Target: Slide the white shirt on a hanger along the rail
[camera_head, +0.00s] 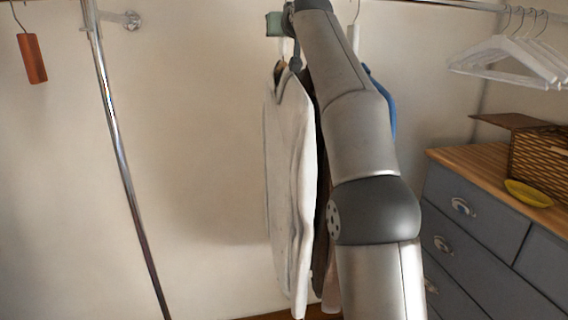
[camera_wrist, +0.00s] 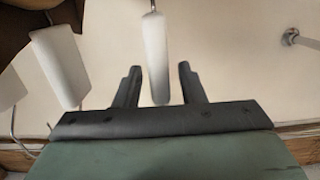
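The white shirt (camera_head: 290,170) hangs edge-on below the rail in the head view, just left of my arm. Its hanger top is partly hidden by my wrist. My gripper (camera_wrist: 160,72) is open in the wrist view, with one dark finger on each side of a narrow white hanger (camera_wrist: 156,55) seen edge-on. The rail (camera_head: 430,4) runs along the top of the head view.
Dark and blue garments (camera_head: 380,95) hang behind my arm. Empty white hangers (camera_head: 510,58) hang at the right, above a grey dresser (camera_head: 470,215) with a basket (camera_head: 540,155) and a yellow dish (camera_head: 528,193). An orange block (camera_head: 35,58) hangs far left, near a chrome post (camera_head: 120,160).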

